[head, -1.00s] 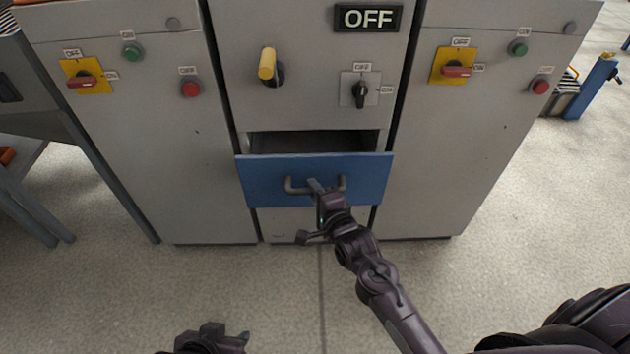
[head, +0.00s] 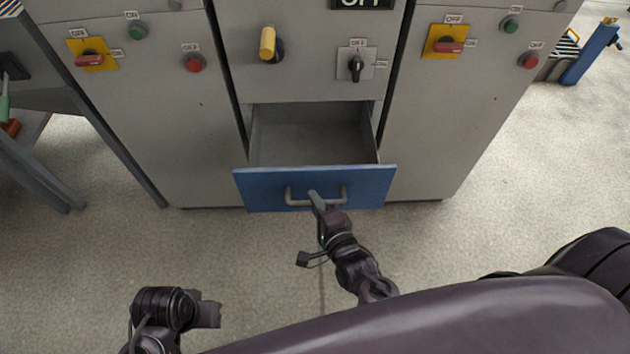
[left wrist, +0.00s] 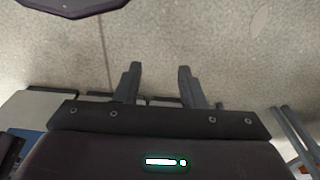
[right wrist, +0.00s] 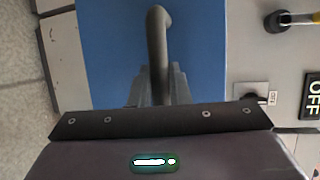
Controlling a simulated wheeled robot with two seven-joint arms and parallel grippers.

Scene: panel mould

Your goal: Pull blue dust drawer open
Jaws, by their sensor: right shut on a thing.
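The blue dust drawer (head: 370,187) is pulled well out of the middle grey cabinet, and its empty grey inside shows behind the blue front. My right gripper (head: 316,197) is shut on the grey bar handle (head: 294,201) on that front. In the right wrist view the handle (right wrist: 158,45) runs down between the fingers (right wrist: 160,85), with the blue front (right wrist: 110,50) behind it. My left gripper (head: 212,312) is low at the left, over the floor and away from the drawer. In the left wrist view its fingers (left wrist: 157,85) are apart with nothing between them.
Grey cabinets with yellow switch plates (head: 92,55) (head: 445,42) flank the drawer. A yellow-handled lever (head: 268,44) and a black rotary switch (head: 356,66) sit above it. A grey table (head: 40,165) stands at the left. The floor (head: 240,260) before the drawer is bare.

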